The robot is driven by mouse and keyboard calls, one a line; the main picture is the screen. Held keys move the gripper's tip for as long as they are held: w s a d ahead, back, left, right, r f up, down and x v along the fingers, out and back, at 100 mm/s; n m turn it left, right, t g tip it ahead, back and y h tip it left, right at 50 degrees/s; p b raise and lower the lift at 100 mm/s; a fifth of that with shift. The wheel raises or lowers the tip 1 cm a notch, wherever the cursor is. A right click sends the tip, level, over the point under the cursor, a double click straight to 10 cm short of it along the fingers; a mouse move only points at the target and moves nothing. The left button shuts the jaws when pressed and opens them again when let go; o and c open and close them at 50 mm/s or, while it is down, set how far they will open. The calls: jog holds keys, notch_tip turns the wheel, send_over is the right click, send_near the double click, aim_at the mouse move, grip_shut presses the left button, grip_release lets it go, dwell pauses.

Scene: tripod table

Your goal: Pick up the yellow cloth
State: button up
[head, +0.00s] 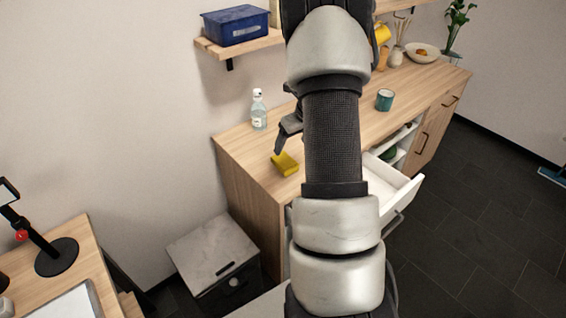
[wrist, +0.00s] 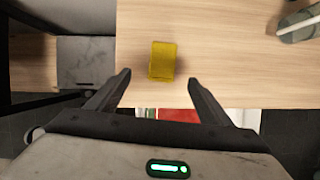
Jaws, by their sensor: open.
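The yellow cloth (head: 285,164) lies on the wooden cabinet top near its left front corner. It is a small folded block, and it also shows in the wrist view (wrist: 163,60), just beyond and between the fingertips. My gripper (wrist: 158,80) is open and empty above the cabinet top. In the head view one finger (head: 284,138) shows close above the cloth, and my arm hides the rest of the gripper.
A clear bottle (head: 259,110) stands behind the cloth. A teal cup (head: 384,100) stands to the right. An open white drawer (head: 395,190) juts from the cabinet front. A wall shelf with a blue box (head: 236,25) hangs above.

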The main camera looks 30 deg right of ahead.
send_over(285, 161)
jog(key=s, duration=0.3)
jog(key=f, duration=0.6)
jog(key=shift+w+a+f, duration=0.1)
jog(key=shift+w+a, duration=0.1)
jog(key=shift+a, duration=0.05)
jog(key=x, duration=0.4)
jog(key=shift+w+d+f, duration=0.25)
jog(key=shift+d+f, duration=0.1)
jog(key=shift+w+f, duration=0.1)
jog(key=shift+f, duration=0.15)
jog(key=shift+f, duration=0.25)
jog(key=c, duration=1.1)
